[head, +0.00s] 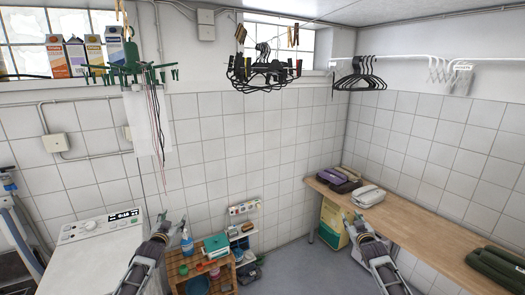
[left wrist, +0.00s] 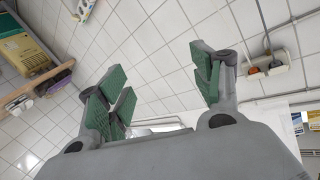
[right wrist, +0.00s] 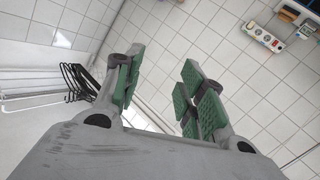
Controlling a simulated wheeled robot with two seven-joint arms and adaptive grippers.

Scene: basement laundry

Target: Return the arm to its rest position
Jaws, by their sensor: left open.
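My left gripper (head: 171,222) is raised at the lower left of the head view, in front of the tiled wall. In the left wrist view (left wrist: 160,85) its green-padded fingers stand wide apart with nothing between them. My right gripper (head: 353,221) is raised in front of the wooden counter (head: 408,222) in the head view. In the right wrist view (right wrist: 158,85) its green-padded fingers are apart and empty. Neither gripper visibly holds anything.
A white washing machine (head: 95,250) stands lower left, and a wooden shelf unit (head: 185,270) with bottles is between the arms. Black clip hangers (head: 262,75) and black hangers (head: 360,80) hang above. A drying rack (head: 132,72) hangs upper left.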

